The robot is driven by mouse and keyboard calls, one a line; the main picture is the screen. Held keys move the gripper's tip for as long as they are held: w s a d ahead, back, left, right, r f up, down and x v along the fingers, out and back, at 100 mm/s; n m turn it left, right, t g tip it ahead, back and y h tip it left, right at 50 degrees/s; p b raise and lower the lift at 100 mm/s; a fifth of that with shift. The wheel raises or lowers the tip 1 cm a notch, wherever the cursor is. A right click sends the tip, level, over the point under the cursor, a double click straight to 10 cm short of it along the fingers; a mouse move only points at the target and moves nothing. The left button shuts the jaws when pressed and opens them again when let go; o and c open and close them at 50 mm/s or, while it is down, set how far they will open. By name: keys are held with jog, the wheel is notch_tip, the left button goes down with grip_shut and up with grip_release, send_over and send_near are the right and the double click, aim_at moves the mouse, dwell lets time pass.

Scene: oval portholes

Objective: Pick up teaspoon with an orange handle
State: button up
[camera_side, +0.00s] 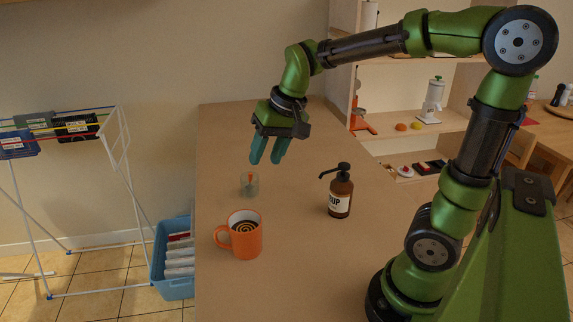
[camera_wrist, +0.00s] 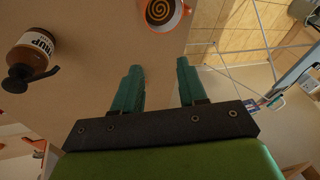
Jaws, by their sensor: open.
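A small clear glass (camera_side: 249,187) stands on the table in the side view. A small orange-red piece (camera_side: 250,178) shows inside it; it may be the teaspoon's handle, but it is too small to be sure. My gripper (camera_side: 267,157) is open and empty, fingers pointing down, above the table and a little up and right of the glass in the side picture. In the wrist view, my gripper (camera_wrist: 158,66) shows two teal fingers apart with bare table between them. I cannot make out the glass or a teaspoon in the wrist view.
An orange mug (camera_side: 246,240) with dark spiral contents stands nearer the side camera than the glass. A brown pump bottle (camera_side: 341,195) stands to the right. The tabletop (camera_side: 290,265) is otherwise clear. A drying rack (camera_side: 123,165) and blue crate (camera_side: 178,289) stand left of the table.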

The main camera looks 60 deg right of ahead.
jog(key=w+d+f+m+g+h, duration=0.2)
jog(key=w+d+f+m+g, duration=0.15)
jog(key=w+d, duration=0.7)
send_over(250, 182)
jog(key=s+a, duration=0.1)
jog(key=a, duration=0.1)
jog(key=shift+g, duration=0.35)
jog(key=f, duration=0.8)
jog(key=shift+s+d+f, duration=0.2)
jog(key=shift+d+f, duration=0.05)
jog(key=shift+f, duration=0.15)
jog(key=shift+d+f, duration=0.15)
jog(key=shift+f, duration=3)
grip_shut()
